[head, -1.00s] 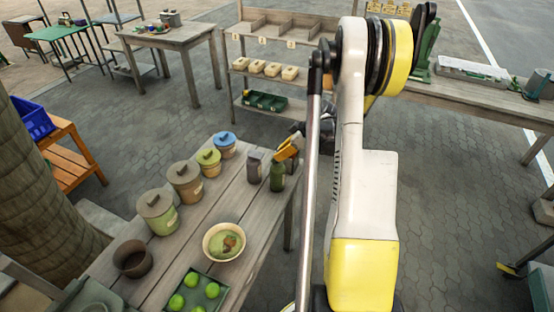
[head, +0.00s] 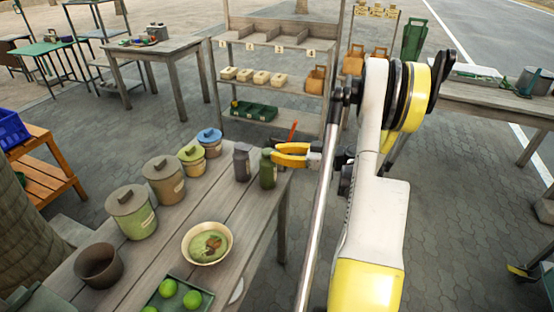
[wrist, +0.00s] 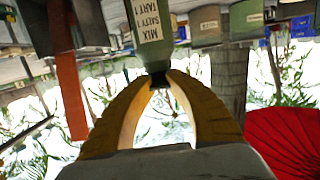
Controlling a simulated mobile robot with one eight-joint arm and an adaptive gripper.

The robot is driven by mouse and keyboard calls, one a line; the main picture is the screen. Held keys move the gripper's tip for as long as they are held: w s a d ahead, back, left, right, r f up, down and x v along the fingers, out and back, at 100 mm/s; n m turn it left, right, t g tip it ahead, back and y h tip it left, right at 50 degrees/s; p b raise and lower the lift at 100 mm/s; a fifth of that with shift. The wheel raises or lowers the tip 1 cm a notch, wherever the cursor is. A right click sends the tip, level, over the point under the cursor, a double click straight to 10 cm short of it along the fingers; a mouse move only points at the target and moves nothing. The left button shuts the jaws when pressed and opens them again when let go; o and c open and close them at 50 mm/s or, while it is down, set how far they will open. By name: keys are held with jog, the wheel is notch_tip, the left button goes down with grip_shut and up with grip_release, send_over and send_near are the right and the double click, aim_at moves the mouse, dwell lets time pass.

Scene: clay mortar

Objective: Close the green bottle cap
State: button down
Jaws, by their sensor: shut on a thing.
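The wrist view appears upside down and shows the green bottle (wrist: 152,35) with a cream label, neck towards my fingers. There my gripper (wrist: 159,80) is shut on the small dark cap (wrist: 158,79) at the neck. How tightly the cap sits on the neck cannot be told.
Lidded pots (head: 134,212) line the table's left side. A bowl of green food (head: 207,243) and a tray of green fruit (head: 180,293) are nearer. A shelf (head: 275,85) stands behind. A red piece shows in the wrist view (wrist: 285,140).

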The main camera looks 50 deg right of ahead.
jog(key=shift+f+t, duration=0.15)
jog(key=shift+t, duration=0.15)
jog(key=c, duration=1.3)
grip_release()
jog(key=shift+o, duration=0.2)
jog(key=v, duration=1.2)
jog(key=shift+w+d, duration=0.1)
jog(key=w+a+r+m+g, duration=0.1)
jog(key=w+a+r+g, duration=0.15)
jog(key=a, duration=0.45)
jog(key=w+a+r+m+g, duration=0.1)
jog(key=w+a+g, duration=0.1)
jog(key=w+a, duration=0.35)
jog(key=w+a+r+m+g, duration=0.1)
jog(key=w+a+g, duration=0.1)
jog(key=a, duration=0.6)
jog(key=s+a+r+g+h, duration=0.1)
jog(key=s+a+h, duration=0.2)
jog(key=s+a, duration=0.3)
jog(key=s+a+r+m+g+h, duration=0.1)
jog(key=s+a+h, duration=0.2)
jog(key=s+a, duration=0.4)
jog(key=a, duration=0.7)
jog(key=shift+s+a+r, duration=0.2)
jog(key=shift+s+a, duration=0.1)
jog(key=shift+a, duration=0.05)
